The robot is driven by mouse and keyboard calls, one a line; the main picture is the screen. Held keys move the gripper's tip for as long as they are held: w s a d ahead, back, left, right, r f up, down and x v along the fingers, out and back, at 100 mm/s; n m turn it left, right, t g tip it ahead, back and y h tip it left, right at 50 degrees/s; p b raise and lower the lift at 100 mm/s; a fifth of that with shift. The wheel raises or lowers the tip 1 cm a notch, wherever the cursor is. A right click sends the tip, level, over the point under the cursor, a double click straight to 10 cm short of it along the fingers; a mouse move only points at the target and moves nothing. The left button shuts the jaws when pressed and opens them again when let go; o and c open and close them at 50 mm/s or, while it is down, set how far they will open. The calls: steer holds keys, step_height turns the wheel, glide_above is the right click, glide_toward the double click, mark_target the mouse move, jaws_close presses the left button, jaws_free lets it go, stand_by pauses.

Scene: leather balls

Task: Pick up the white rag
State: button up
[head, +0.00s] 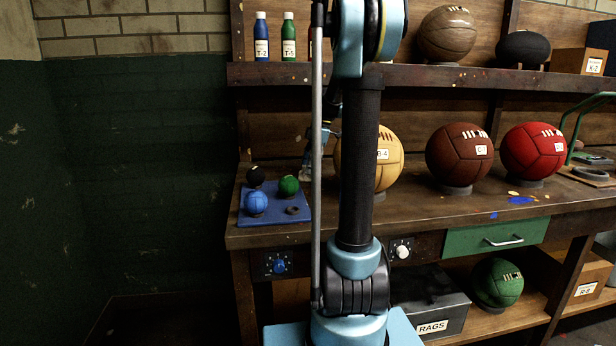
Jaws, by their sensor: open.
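I see no white rag in the head view. A dark grey box (432,312) labelled RAGS stands on the lower shelf, partly behind my arm; I cannot see what is inside it. What looks like my gripper (307,167) shows small and partly hidden behind my own arm, above the workbench and right of the blue mat. It looks open, and I see nothing held in it.
The workbench (470,207) holds a tan ball (394,158), a brown ball (459,155) and a red ball (534,150). A blue mat (273,216) with small balls lies at left. A green drawer (495,238) is shut. A green ball (498,282) sits below.

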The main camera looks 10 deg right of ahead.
steer(key=shift+f, duration=0.2)
steer(key=c, duration=1.2)
steer(key=shift+c, duration=0.6)
